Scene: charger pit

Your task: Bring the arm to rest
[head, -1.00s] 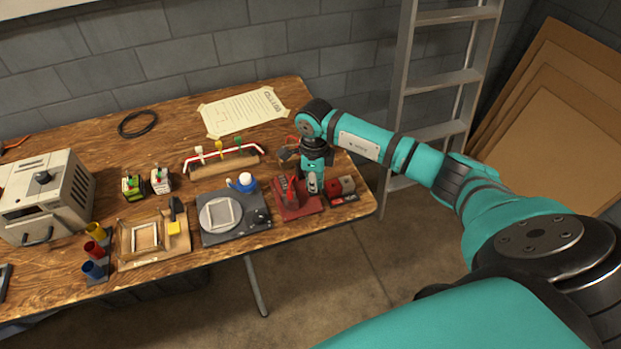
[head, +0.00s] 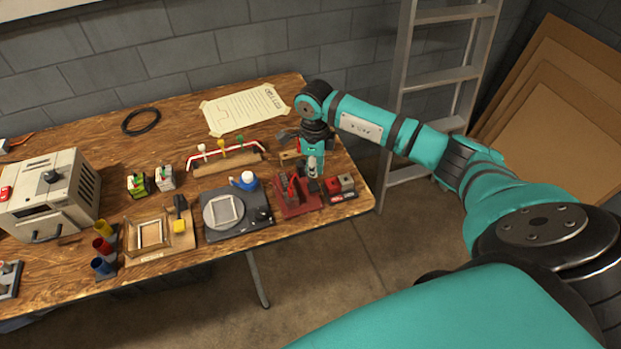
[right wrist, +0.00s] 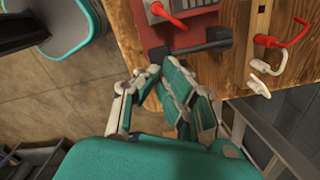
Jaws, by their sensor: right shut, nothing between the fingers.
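My right arm reaches in from the right in the head view, its gripper (head: 313,172) pointing down at the right end of the wooden bench (head: 345,185). The gripper is shut and empty, just behind and above a red fixture (head: 292,197) with a red lever; whether it touches anything there cannot be told. In the right wrist view the gripper (right wrist: 150,82) shows near the bench edge, close to a dark bar-shaped part (right wrist: 190,50). My left gripper is in neither view.
The bench holds a grey box (head: 45,200), a dark plate with a round disc (head: 222,212), a red-and-white rack (head: 225,160), coloured cups (head: 103,247) and a paper sheet (head: 243,109). A ladder (head: 440,75) and leaning boards (head: 570,110) stand behind. Floor in front is clear.

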